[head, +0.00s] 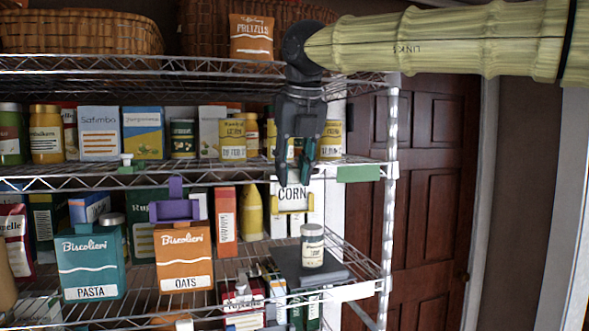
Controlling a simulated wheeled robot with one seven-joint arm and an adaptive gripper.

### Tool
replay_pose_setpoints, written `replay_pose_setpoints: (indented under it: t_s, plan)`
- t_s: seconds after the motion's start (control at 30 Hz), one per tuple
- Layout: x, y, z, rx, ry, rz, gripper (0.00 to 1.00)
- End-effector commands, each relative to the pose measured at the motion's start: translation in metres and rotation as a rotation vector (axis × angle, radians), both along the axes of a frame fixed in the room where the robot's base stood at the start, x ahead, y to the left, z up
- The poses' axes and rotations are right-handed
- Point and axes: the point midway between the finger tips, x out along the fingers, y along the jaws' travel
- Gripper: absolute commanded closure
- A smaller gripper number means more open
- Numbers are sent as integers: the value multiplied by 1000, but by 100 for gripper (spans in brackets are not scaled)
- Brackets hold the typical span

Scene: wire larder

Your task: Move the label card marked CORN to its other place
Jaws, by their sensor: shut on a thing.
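My gripper (295,178) points down from above, shut on the card's top edge. I cannot tell whether the card touches the shelf edge behind it.
A green strip (360,173) sits on the shelf edge to the right. A small jar (312,247) stands on a dark slab (335,269) below. Wire shelves (60,173) hem in my gripper.

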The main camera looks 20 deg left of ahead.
Motion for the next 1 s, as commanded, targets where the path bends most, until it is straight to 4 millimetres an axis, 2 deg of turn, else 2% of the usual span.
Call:
replay_pose_setpoints:
  t_s: [1.0]
  plan:
    - [1, -1, 39, 1, -2, -2, 95]
